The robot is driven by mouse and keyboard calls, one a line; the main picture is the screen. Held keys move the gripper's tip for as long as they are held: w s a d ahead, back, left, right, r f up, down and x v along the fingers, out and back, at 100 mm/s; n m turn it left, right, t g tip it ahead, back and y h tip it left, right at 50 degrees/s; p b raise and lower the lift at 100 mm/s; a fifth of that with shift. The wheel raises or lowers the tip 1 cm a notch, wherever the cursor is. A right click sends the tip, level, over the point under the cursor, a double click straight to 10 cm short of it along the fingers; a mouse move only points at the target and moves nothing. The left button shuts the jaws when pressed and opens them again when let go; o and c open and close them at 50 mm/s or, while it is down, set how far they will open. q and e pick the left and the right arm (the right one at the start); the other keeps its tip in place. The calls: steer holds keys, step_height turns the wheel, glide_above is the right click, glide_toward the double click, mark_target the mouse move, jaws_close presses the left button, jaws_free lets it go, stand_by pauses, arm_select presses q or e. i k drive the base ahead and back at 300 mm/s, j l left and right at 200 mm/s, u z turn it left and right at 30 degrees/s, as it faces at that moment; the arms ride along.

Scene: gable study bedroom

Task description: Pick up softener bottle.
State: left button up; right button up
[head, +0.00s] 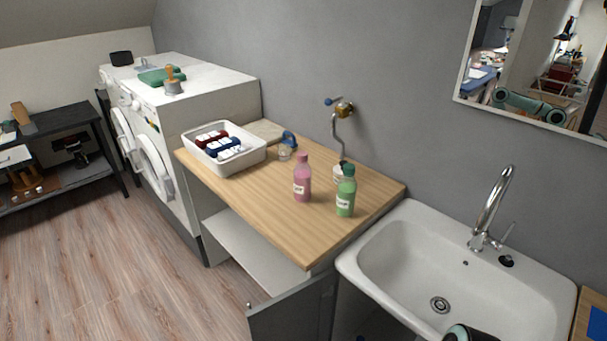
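Two labelled bottles stand upright on the wooden counter (270,215) in the head view. One is a pink bottle (302,181) with a pink cap. The other is a green bottle (345,193) with a dark green cap, just to its right and a little nearer. Their labels are too small to read, so I cannot tell which is the softener bottle. Neither of my grippers shows; only a small teal and dark part, likely of my arm, shows at the bottom edge over the sink.
A white sink (385,238) stands right, washing machines (235,92) left. The counter's front is clear; a cabinet door (290,312) hangs open below.

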mark_target(302, 173)
steer(key=z, duration=0.35)
steer(key=i+j+z, duration=0.15)
steer(key=j+z, duration=0.15)
steer(key=j, duration=0.2)
steer(key=j+z, duration=0.35)
steer(key=j, duration=0.15)
steer(key=i+j+z, duration=0.1)
steer(key=j, duration=1.85)
steer(key=i+z, duration=0.05)
